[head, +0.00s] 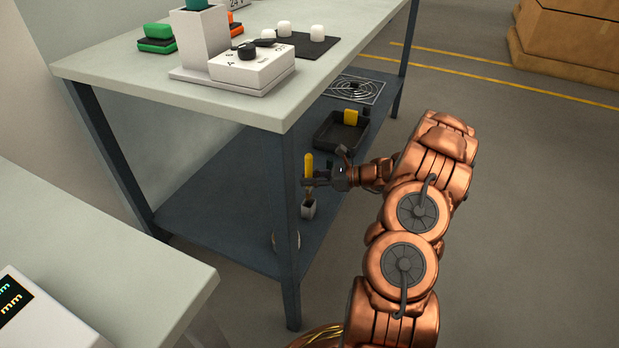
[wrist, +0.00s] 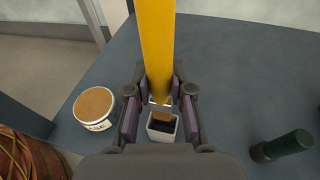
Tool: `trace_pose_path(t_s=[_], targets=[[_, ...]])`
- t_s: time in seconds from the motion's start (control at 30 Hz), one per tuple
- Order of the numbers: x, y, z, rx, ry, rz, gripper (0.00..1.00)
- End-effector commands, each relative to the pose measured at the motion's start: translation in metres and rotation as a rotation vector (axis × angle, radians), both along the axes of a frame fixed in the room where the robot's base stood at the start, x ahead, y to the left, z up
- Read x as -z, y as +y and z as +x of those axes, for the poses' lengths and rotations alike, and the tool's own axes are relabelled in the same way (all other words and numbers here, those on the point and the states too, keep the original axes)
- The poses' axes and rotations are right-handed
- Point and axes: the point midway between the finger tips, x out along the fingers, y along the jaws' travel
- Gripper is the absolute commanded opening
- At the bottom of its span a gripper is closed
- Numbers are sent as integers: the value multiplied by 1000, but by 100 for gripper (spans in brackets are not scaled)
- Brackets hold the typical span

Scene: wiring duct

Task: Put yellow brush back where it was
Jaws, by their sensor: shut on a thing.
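The yellow brush (head: 309,166) is upright in my gripper (head: 318,183), with its yellow handle pointing up. In the wrist view the yellow handle (wrist: 157,45) rises between the two fingers of my gripper (wrist: 160,98), which are shut on it. Its lower end, with a metal band, points down at a small light square cup (wrist: 161,127) with a dark inside. The cup (head: 308,209) stands on the lower shelf right below the gripper. I cannot tell whether the brush tip is inside the cup or just above it.
A round tub (wrist: 94,107) stands left of the cup, and a dark green cylinder (wrist: 283,146) right of it. On the lower shelf (head: 205,208), a black tray (head: 328,131) with a yellow item lies farther back. A table leg (head: 283,240) stands close to the cup.

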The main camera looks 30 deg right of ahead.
Motion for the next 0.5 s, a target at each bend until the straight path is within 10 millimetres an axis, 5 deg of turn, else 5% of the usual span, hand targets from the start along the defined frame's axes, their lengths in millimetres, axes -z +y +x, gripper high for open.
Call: trace_pose_path(t_s=[0.5], targets=[[40, 0, 0, 0, -1, -1, 0]])
